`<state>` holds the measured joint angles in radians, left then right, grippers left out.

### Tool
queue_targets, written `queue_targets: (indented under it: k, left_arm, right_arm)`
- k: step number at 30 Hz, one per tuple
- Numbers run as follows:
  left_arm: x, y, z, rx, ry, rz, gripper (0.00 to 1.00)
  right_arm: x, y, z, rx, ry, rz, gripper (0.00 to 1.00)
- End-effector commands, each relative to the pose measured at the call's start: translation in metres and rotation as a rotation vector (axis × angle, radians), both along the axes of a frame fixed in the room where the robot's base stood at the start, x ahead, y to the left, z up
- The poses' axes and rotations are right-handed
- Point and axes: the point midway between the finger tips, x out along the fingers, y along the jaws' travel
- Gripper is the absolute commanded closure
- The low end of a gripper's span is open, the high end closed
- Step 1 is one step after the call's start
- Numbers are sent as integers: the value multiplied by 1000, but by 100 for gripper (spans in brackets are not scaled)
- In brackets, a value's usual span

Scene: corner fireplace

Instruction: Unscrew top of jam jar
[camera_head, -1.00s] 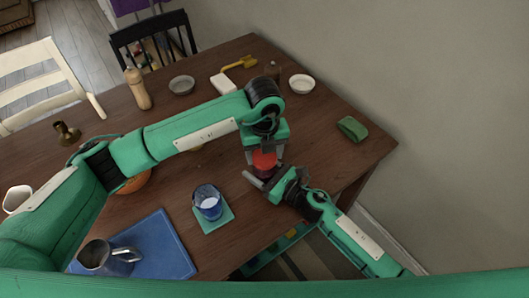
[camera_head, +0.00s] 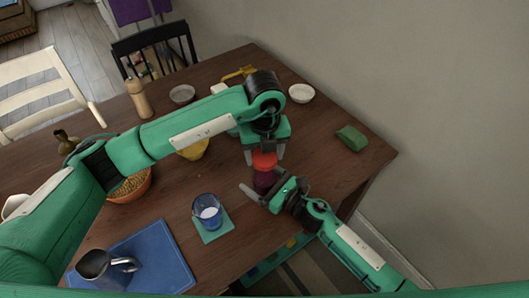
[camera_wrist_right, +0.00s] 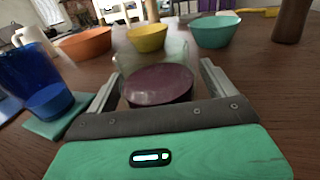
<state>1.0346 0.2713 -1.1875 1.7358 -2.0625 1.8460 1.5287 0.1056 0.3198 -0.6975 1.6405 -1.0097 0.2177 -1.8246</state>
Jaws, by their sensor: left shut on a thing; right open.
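My left gripper (camera_head: 265,156) is shut on the orange-red lid (camera_head: 264,161) and holds it above the jam jar (camera_head: 264,181). In the right wrist view the jar (camera_wrist_right: 158,84) has a clear glass wall and a dark purple jam surface, with no lid on it. My right gripper (camera_head: 265,189) is open, with one finger on either side of the jar. Its fingers also flank the jar in the right wrist view (camera_wrist_right: 160,80). Whether they touch the glass, I cannot tell. The lid and left gripper are out of the right wrist view.
A blue glass (camera_head: 207,211) on a teal coaster (camera_head: 222,234) stands left of the jar. An orange bowl (camera_head: 128,188), a yellow bowl (camera_head: 193,151) and a metal jug (camera_head: 97,265) lie further left. A green sponge (camera_head: 351,138) lies right; the table around it is clear.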

Motion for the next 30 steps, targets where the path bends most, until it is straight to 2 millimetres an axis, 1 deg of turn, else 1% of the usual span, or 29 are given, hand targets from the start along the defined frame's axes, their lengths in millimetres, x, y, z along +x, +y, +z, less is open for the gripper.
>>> queue_targets:
  k: [5, 8, 15, 21, 25, 30]
  left_arm:
    - [0, 0, -2, 0, 0, 0, 65]
    - [0, 0, -6, 0, 0, 0, 65]
    - [0, 0, -19, 0, 0, 0, 65]
    - [0, 0, -26, 0, 0, 0, 65]
    - [0, 0, -28, 0, 0, 0, 65]
    - [0, 0, -28, 0, 0, 0, 65]
  right_arm:
    - [-5, -6, -1, 0, 0, 0, 13]
    - [-15, -18, -3, -2, 1, 0, 13]
    - [-48, -59, -4, -2, 1, 0, 13]
    - [-67, -83, -3, 0, 1, 0, 13]
    - [-73, -91, -1, 1, 1, 0, 13]
    - [-75, -94, 0, 1, 1, 0, 13]
